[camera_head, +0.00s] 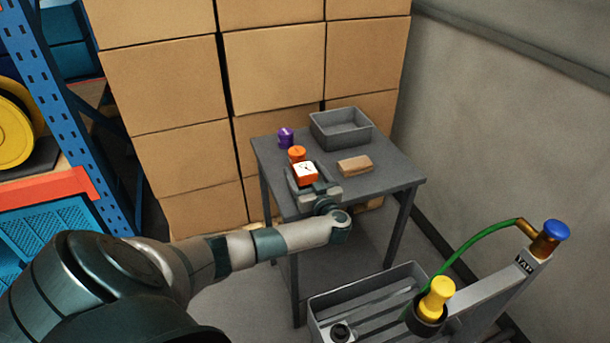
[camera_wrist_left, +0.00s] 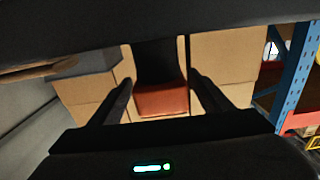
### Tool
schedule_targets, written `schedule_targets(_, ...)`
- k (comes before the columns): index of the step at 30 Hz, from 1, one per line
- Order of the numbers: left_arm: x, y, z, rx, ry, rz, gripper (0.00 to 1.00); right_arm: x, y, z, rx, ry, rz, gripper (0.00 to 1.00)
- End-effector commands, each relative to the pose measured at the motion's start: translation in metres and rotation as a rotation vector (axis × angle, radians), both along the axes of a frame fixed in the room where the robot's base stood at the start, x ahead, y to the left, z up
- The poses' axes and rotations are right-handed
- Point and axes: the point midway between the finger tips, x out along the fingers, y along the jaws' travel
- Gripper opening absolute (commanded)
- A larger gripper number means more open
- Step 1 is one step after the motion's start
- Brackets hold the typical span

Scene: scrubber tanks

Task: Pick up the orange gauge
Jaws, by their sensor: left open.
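The orange gauge (camera_head: 305,174) has a white dial face and is on or just above the grey table (camera_head: 384,178), near its front left part. My left gripper (camera_head: 308,183) is open, with its fingers on either side of the gauge. In the left wrist view an orange block-like side of the gauge (camera_wrist_left: 163,100) shows between the two open fingers (camera_wrist_left: 160,98). I cannot tell whether the fingers touch it. My right gripper is not in view.
Behind the gauge stand an orange round item (camera_head: 297,153) and a purple item (camera_head: 286,138). A grey bin (camera_head: 341,127) and a brown block (camera_head: 355,165) are on the table. Cardboard boxes (camera_head: 272,70) are stacked behind.

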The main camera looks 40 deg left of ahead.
Motion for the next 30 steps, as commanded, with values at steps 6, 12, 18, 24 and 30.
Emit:
schedule_targets(6, 0.009, 0.022, -0.001, 0.002, 0.001, 0.002, 0.72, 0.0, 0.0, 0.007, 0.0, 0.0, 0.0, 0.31)
schedule_targets(12, 0.012, 0.026, -0.002, 0.0, 0.001, 0.001, 0.72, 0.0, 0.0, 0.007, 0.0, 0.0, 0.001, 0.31)
schedule_targets(18, 0.012, 0.026, -0.002, 0.0, 0.001, 0.001, 0.72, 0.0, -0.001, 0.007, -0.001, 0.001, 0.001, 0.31)
schedule_targets(24, 0.011, 0.026, -0.002, 0.0, 0.001, 0.001, 0.65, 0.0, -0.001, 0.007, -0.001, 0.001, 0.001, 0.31)
schedule_targets(30, 0.011, 0.026, -0.002, 0.0, 0.001, 0.001, 0.27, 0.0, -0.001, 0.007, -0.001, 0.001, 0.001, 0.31)
